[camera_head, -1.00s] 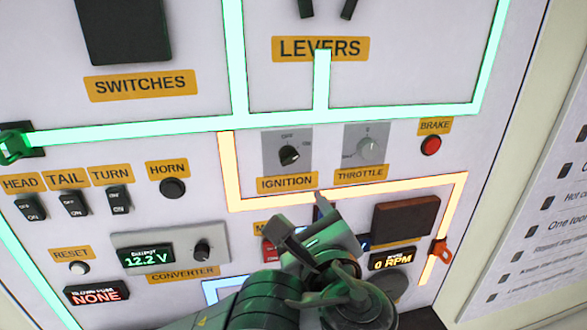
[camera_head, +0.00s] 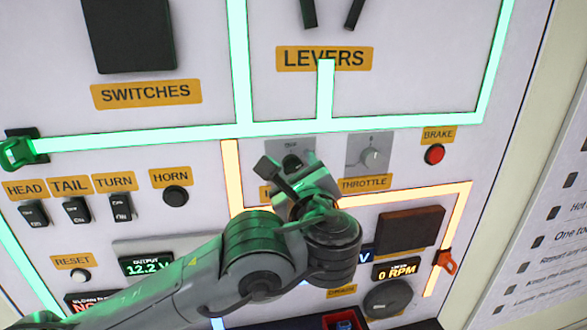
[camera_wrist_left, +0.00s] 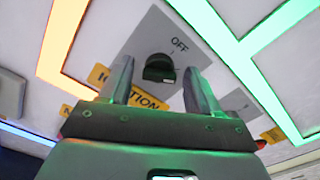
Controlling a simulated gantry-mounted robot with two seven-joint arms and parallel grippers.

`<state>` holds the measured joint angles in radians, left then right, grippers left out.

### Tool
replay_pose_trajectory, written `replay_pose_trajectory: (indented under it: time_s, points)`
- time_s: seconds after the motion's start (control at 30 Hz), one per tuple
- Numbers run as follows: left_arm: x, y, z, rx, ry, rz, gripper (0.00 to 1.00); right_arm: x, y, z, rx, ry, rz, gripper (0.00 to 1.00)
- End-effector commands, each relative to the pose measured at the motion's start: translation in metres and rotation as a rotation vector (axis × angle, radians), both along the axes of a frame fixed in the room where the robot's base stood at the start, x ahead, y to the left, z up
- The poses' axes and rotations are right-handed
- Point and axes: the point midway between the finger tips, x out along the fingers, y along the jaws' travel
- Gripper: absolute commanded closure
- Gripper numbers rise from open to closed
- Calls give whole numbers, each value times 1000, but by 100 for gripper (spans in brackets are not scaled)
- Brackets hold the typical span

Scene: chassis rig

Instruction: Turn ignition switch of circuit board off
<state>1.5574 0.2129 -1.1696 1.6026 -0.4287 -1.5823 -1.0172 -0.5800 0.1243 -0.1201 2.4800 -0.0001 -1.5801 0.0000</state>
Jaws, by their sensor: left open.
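The ignition switch is a black rotary knob (camera_wrist_left: 159,68) on a grey plate with an OFF mark above it in the left wrist view. In the head view only the top of the knob (camera_head: 291,160) shows, with my left arm covering most of the plate and its yellow label. My left gripper (camera_wrist_left: 160,82) is open, with one finger on each side of the knob; I cannot tell whether either touches it. It also shows in the head view (camera_head: 290,172), in front of the ignition plate. My right gripper is not in view.
The throttle knob (camera_head: 371,156) sits just right of the ignition, with the red brake button (camera_head: 434,154) beyond. The head, tail and turn switches (camera_head: 76,210) and the horn button (camera_head: 175,196) are at the left. Glowing green and orange strips divide the panel.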

Motion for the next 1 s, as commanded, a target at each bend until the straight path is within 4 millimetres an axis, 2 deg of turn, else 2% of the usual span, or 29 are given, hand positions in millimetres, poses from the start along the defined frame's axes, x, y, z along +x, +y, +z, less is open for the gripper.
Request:
replay_pose_trajectory:
  time_s: [0.17,0.43,0.77,1.0]
  points:
    - [7,2,0,0,0,1,38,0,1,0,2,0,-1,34]
    - [8,2,0,0,0,0,39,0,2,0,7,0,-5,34]
    - [7,2,0,0,0,0,90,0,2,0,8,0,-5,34]
    - [7,2,-2,-18,-3,0,90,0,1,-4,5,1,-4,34]
